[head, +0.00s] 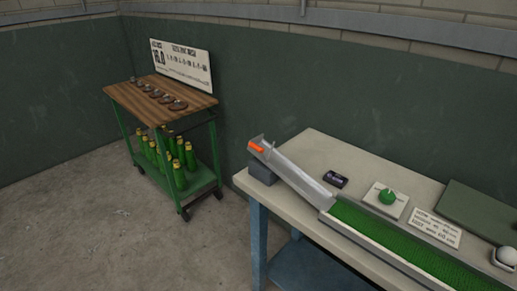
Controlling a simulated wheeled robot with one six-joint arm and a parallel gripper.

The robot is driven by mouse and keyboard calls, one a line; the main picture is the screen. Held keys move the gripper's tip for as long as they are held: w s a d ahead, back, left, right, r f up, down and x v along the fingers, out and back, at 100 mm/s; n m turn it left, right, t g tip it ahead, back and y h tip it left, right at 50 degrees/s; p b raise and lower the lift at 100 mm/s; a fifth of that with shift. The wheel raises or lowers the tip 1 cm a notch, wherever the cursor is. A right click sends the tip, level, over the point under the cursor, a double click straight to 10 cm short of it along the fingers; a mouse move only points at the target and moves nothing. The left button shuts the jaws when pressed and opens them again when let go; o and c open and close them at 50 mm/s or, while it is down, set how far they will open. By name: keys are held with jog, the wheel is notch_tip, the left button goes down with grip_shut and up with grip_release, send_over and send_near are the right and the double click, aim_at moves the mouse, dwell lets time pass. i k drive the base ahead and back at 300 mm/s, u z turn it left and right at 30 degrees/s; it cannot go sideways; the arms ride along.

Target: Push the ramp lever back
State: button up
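A metal ramp (300,177) stands at the left end of the table, sloping down to the right onto a strip of green turf (390,240). At its raised left end is an orange piece (256,146), which looks like the lever's grip. A thin upright metal part (272,145) stands just right of it. I cannot tell from this view which way the lever is set. The ramp's raised end rests on a dark grey block (262,172). My gripper does not show in the head view.
On the table (340,152) are a small dark device (335,180), a green knob (387,196) on a plate, a printed card (435,229) and a white ball (507,256) in a holder. A green cart (160,100) with bottles stands left. The floor between is clear.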

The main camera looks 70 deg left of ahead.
aim_at(258, 149)
jog(key=u, duration=3.05)
jog(key=i, duration=0.4)
jog(key=u, duration=0.25)
